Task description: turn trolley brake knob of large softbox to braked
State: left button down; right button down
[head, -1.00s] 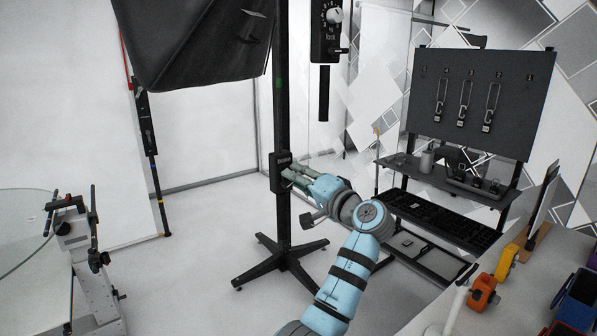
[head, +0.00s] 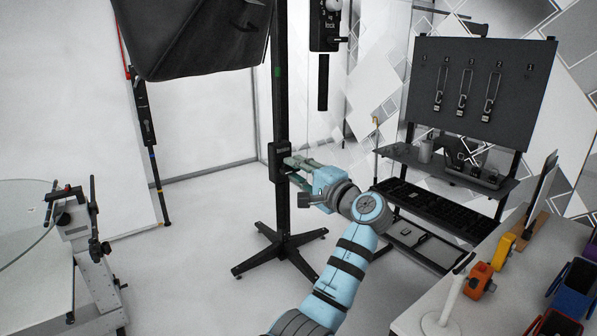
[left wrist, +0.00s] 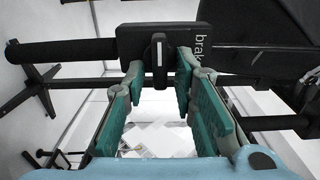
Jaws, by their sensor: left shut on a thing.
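The large softbox (head: 190,40) hangs as a dark hood at the top left of the head view, beside its black stand (head: 281,95). A black brake box (head: 276,162) sits on the stand post; part of its "brake" lettering shows in the left wrist view (left wrist: 197,42). The brake knob (left wrist: 160,55) is a narrow black bar with a white line, upright in the left wrist view. The head view hides the knob behind the fingers. My right gripper is out of view.
A workbench (head: 425,310) with orange and yellow clamps stands at the lower right. A black pegboard rack (head: 480,90) stands behind it. Another control box marked "lock" (head: 326,30) hangs above right of the stand.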

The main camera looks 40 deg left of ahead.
pick_arm(q)
jog(key=c, duration=1.7)
grip_release()
jog(key=shift+o, duration=0.2)
jog(key=v, duration=1.2)
jog(key=shift+a, duration=0.1)
